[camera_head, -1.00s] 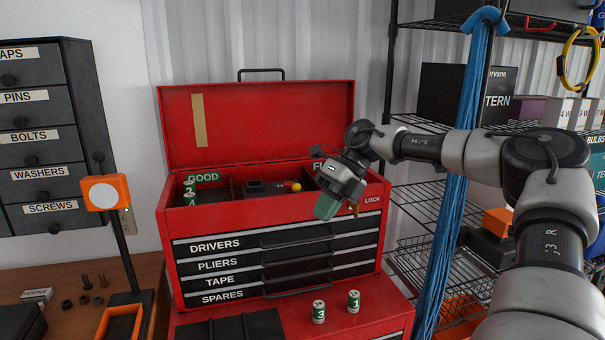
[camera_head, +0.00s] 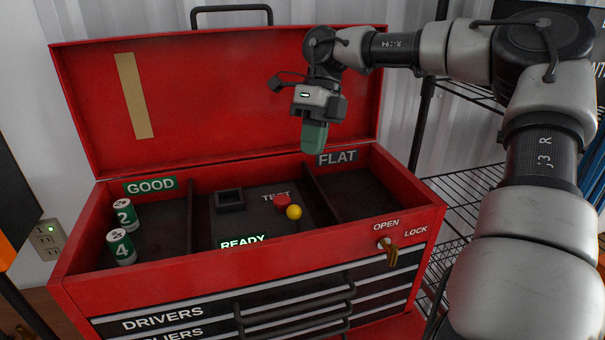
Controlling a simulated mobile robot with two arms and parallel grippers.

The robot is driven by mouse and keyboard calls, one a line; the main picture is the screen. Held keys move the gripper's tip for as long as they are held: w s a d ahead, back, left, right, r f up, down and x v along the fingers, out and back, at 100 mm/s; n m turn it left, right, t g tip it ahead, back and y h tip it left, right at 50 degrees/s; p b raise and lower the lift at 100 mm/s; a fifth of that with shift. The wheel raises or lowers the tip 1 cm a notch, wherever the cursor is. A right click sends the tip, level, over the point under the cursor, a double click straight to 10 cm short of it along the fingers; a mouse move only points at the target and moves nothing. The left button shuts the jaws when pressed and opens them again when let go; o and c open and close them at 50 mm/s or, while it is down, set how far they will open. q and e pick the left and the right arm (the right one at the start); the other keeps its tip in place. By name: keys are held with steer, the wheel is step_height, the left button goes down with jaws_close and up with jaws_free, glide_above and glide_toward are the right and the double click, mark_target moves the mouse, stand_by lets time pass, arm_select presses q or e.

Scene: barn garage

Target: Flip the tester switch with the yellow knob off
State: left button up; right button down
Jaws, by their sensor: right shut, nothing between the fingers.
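The tester sits in the middle of the open red toolbox's top tray, in the head view. Its switch has a yellow knob (camera_head: 294,212). Beside the knob is a red button (camera_head: 283,201) near the word TEST, and a small black socket (camera_head: 229,200) that looks empty. A lit READY display (camera_head: 243,242) shows at its front. My right gripper (camera_head: 314,138) is shut and empty, its green fingers pointing down above the tray, behind and above the knob and apart from it. My left gripper is not in view.
Batteries marked 2 (camera_head: 123,215) and 4 (camera_head: 121,248) stand in the GOOD compartment at left. The FLAT compartment (camera_head: 358,190) at right looks empty. The raised red lid (camera_head: 215,100) stands behind my gripper. A key (camera_head: 389,252) is in the front lock.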

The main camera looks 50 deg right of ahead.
mark_target(295, 220)
steer(key=p+x, duration=0.1)
steer(key=x, duration=0.1)
steer(key=p+x, duration=0.1)
steer(key=x, duration=0.2)
steer(key=p+x, duration=0.1)
steer(key=x, duration=0.2)
steer(key=shift+s+a, duration=0.3)
steer(key=shift+a, duration=0.1)
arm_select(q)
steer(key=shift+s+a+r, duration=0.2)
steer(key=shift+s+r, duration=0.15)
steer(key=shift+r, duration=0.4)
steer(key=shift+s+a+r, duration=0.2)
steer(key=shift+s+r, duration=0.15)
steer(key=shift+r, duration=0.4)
arm_select(e)
steer(key=shift+x, duration=0.75)
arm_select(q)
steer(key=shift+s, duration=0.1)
arm_select(e)
steer(key=shift+d, duration=0.1)
